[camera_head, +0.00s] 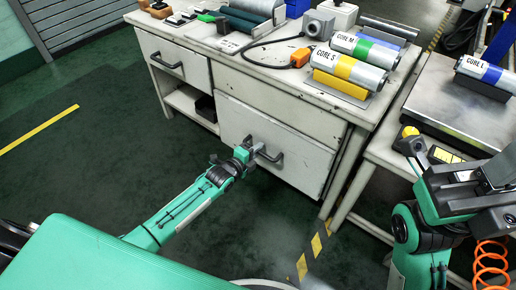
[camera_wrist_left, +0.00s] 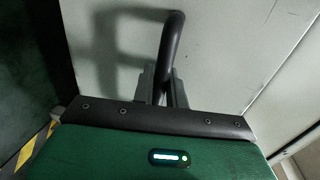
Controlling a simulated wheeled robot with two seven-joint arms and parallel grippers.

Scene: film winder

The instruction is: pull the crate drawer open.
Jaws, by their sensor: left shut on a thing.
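The crate drawer is the large, low, pale-grey front (camera_head: 290,142) of the workbench in the head view. It looks about flush with the bench frame. Its dark bar handle (camera_head: 272,158) is at the front's middle. My left gripper (camera_head: 254,151) is at the left part of this handle. In the left wrist view, the curved handle (camera_wrist_left: 173,45) passes between the two grey fingers of my left gripper (camera_wrist_left: 163,88), which is shut on it.
The bench top (camera_head: 235,68) carries labelled cores (camera_head: 362,50), a grey device (camera_head: 318,25) and an orange-ended cable (camera_head: 300,57). A smaller drawer (camera_head: 175,60) is at the left. A side table with a metal plate (camera_head: 455,105) stands at the right. The floor before the drawers is clear.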

